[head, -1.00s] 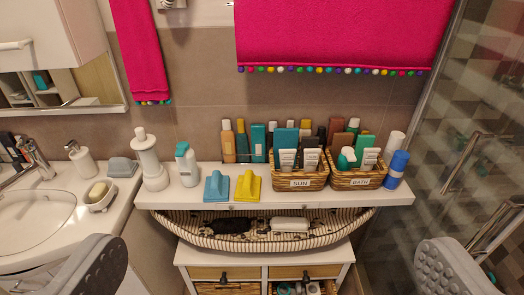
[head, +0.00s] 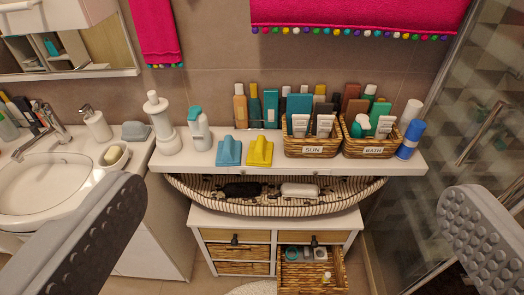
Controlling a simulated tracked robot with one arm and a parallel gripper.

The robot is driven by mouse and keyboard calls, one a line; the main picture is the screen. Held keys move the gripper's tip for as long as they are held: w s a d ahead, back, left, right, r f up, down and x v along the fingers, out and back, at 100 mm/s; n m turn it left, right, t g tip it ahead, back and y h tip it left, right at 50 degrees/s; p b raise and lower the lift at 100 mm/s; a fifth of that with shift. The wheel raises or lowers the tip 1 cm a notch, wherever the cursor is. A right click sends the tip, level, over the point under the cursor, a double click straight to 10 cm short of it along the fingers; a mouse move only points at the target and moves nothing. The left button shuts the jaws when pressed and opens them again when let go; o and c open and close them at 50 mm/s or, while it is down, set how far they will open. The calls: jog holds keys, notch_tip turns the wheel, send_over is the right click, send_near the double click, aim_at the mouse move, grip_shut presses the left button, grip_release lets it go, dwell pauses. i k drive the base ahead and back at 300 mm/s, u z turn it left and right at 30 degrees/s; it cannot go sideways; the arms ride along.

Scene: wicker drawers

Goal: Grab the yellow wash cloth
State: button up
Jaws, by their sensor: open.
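The yellow wash cloth (head: 259,152) stands folded to a peak near the front edge of the white shelf (head: 380,166). A similar blue cloth (head: 229,151) is just left of it, and the SUN basket (head: 312,150) is just right of it. My gripper (head: 285,222) is open and empty. Its two grey padded fingers show wide apart at the lower left and lower right. The cloth lies between them in the picture, farther off, and neither finger touches it. Nothing hides the cloth.
A teal-capped bottle (head: 199,129) and a white dispenser (head: 161,125) stand left on the shelf. The BATH basket (head: 373,149) and a blue can (head: 410,140) stand right. Below are a striped basket (head: 340,199) and a cabinet with an open wicker drawer (head: 310,274). A glass shower panel is at right.

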aim_at(260, 151)
jog(key=u, duration=2.7)
jog(key=i, duration=0.95)
jog(key=z, duration=2.85)
jog(key=i, duration=0.65)
jog(key=u, duration=0.05)
